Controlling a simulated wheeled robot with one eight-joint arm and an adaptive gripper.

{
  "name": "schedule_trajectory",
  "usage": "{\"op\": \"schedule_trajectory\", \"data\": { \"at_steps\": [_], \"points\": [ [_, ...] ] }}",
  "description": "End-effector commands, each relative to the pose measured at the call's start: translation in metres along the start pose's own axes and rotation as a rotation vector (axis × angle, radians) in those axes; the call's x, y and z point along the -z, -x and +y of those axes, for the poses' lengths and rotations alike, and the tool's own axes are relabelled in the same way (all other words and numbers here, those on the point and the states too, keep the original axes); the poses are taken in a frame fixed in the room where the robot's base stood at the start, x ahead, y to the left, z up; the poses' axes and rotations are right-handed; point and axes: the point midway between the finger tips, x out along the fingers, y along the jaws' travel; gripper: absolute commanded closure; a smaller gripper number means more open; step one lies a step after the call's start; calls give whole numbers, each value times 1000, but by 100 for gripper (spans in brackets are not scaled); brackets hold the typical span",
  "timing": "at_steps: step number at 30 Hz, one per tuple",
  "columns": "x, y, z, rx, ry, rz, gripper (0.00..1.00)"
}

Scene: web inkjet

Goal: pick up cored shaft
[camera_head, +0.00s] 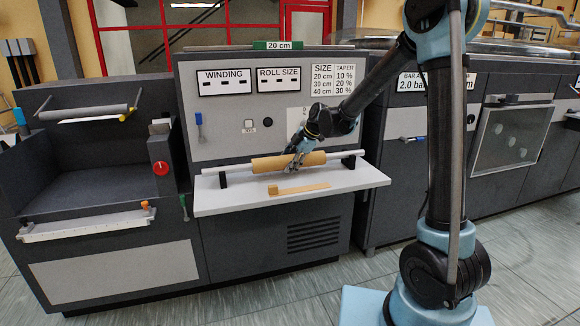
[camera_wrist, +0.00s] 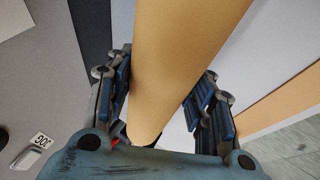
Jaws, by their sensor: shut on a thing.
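The cored shaft is a tan core (camera_head: 272,163) around a pale rod (camera_head: 335,156). It lies level across two black supports (camera_head: 223,180) on the white shelf, or just above them; I cannot tell which. My gripper (camera_head: 298,158) reaches down from the upper right and is shut on the core, right of its middle. In the wrist view, the tan core (camera_wrist: 185,50) runs between the two blue-padded fingers of my gripper (camera_wrist: 163,95). The core's lower end in that view is partly hidden by the gripper body.
A tan strip with a small block (camera_head: 300,188) lies on the white shelf (camera_head: 240,202) in front of the shaft. Another machine bay with a roller (camera_head: 90,112) is at left. The floor in front is clear.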

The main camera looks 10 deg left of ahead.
Motion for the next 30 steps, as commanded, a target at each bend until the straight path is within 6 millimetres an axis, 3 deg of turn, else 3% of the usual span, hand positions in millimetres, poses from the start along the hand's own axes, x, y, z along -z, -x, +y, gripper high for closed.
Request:
{"op": "schedule_trajectory", "data": {
  "at_steps": [12, 18, 23, 30],
  "points": [
    [22, 53, 27, -1, 0, 0, 100],
    [29, 70, 37, -1, 0, 0, 100],
    [27, 74, 46, 0, -1, 1, 100],
    [17, 48, 32, 0, -1, 1, 100]
  ]
}}
